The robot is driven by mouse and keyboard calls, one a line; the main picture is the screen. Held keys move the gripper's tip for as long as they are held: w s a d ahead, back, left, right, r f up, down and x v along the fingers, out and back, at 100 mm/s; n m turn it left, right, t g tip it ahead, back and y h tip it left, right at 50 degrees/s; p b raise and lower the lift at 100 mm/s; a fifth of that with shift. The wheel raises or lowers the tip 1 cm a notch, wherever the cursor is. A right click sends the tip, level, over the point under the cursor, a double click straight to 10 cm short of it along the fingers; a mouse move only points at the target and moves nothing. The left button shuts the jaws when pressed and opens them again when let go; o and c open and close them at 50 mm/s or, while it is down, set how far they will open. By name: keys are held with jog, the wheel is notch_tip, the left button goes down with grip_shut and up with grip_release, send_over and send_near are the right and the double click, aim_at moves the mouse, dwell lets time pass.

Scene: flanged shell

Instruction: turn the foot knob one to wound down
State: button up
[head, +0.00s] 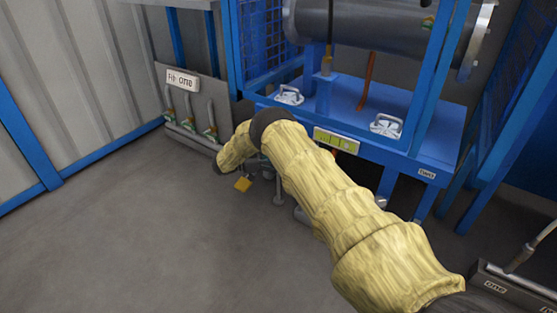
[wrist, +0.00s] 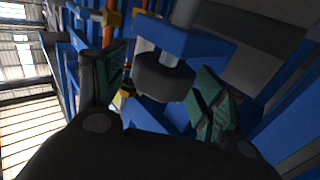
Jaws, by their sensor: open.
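In the wrist view, a dark grey, thick-rimmed knob (wrist: 163,78) sits on a pale stem between the fingers of my gripper (wrist: 160,84). The fingers have green pads and stand apart on either side of the knob. I see no clear contact. No label shows on this knob, so its number cannot be read. In the head view, my sleeved arm hides the gripper and most of the area under the near left corner of the blue stand (head: 440,140).
A grey panel (head: 192,105) with pipes and valves stands at the left. A large grey cylinder (head: 385,22) lies above the stand. A labelled grey box (head: 510,288) is at lower right. The floor at left is clear.

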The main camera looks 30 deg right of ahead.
jog(key=v, duration=1.2)
dwell(0.4)
